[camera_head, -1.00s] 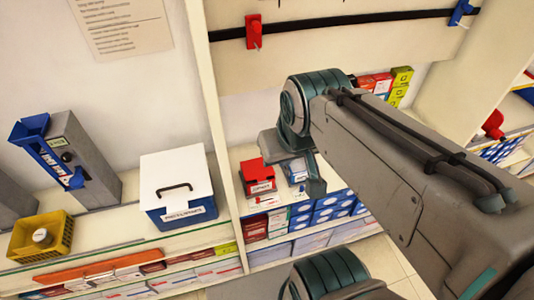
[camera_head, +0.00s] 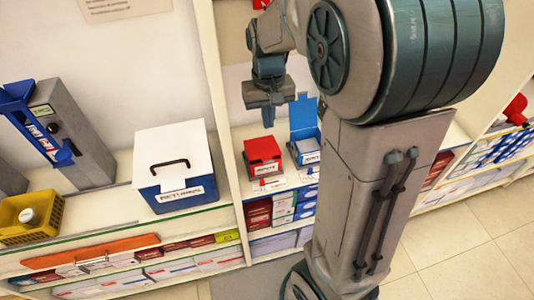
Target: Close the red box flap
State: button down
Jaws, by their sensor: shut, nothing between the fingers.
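The red box (camera_head: 263,158) stands on the shelf just right of the tall cream divider, with a white label on its front. Its red top panel appears to lie down over the box; I cannot tell whether it is fully flush. My gripper (camera_head: 268,117) is above and slightly behind the red box in the picture, pointing down. Its fingers are shut and empty, and it looks apart from the box. A blue box (camera_head: 308,152) stands right beside the red one, with its blue flap (camera_head: 303,118) upright.
My arm covers the right-middle of the view. A white and blue returns box (camera_head: 175,170) stands left of the divider (camera_head: 215,100). A yellow basket (camera_head: 30,215) and a grey dispenser (camera_head: 70,135) are farther left. Stacked boxes (camera_head: 270,210) fill the shelf below. Open floor lies at right.

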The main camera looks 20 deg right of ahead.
notch_tip(320, 180, down, 14)
jog(key=shift+s+r+p, duration=0.1)
jog(key=shift+r+p, duration=0.05)
jog(key=shift+p, duration=0.5)
jog(key=f+b, duration=0.1)
jog(key=s+f+b, duration=0.1)
jog(key=f+b, duration=0.1)
jog(key=shift+s, duration=0.15)
dwell(0.5)
notch_tip(320, 180, up, 6)
jog(key=p, duration=0.4)
send_over(268, 161)
jog(key=s, duration=0.2)
notch_tip(268, 161, up, 9)
jog(key=s+b, duration=0.1)
jog(key=s, duration=0.1)
